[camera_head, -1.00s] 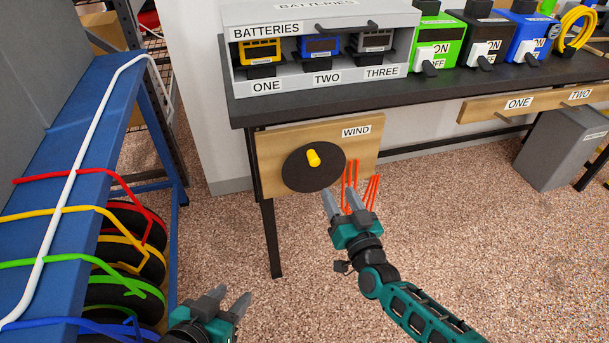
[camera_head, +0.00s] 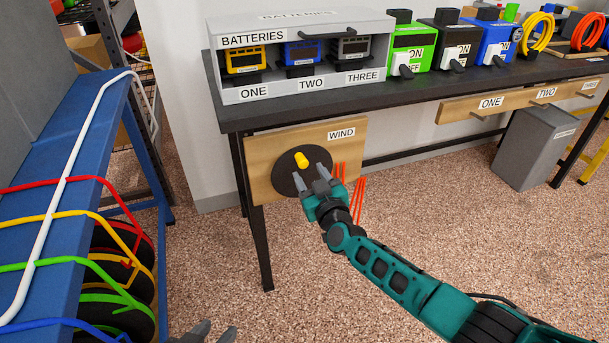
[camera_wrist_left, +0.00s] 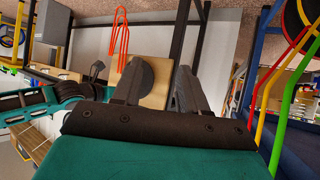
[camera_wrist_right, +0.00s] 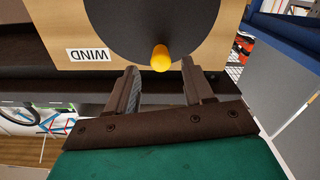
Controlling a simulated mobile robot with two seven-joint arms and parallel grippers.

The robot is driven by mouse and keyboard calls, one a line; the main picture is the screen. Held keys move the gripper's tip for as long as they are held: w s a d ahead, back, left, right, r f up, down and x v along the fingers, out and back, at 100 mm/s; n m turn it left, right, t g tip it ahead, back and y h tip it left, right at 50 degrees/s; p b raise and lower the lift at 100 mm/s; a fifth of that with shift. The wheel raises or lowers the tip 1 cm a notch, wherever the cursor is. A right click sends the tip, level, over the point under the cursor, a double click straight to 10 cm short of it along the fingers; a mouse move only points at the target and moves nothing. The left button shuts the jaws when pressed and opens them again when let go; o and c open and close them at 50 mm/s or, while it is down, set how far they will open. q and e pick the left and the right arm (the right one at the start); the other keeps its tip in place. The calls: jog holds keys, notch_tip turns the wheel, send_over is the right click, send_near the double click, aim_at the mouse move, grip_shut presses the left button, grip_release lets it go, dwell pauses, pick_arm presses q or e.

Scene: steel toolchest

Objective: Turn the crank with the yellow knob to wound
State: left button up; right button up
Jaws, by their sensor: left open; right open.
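The crank is a dark round disc (camera_head: 283,182) with a yellow knob (camera_head: 301,159) on a wooden board (camera_head: 262,150) labelled WIND, under the workbench's left end. The knob is at the disc's upper middle in the head view. My right gripper (camera_head: 314,175) is open in front of the disc, just below and right of the knob. In the right wrist view the knob (camera_wrist_right: 160,58) lies just beyond the fingertips, roughly between them, with nothing held. My left gripper (camera_head: 215,332) is open and empty at the bottom edge of the head view, away from the crank.
Orange-red strands (camera_head: 357,198) hang beside the board. A workbench (camera_head: 290,108) with a battery case (camera_head: 228,94) stands above it. A blue rack (camera_head: 50,160) with coloured bars stands at the left. Carpet is clear below the board.

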aim_at(305, 166)
jog(key=b+x, duration=0.2)
jog(key=x, duration=0.1)
jog(key=shift+w+a+f, duration=0.1)
jog(key=shift+w+f, duration=0.1)
jog(key=shift+w+a+r+b, duration=0.15)
jog(key=shift+w+b, duration=0.3)
grip_shut()
dwell(0.3)
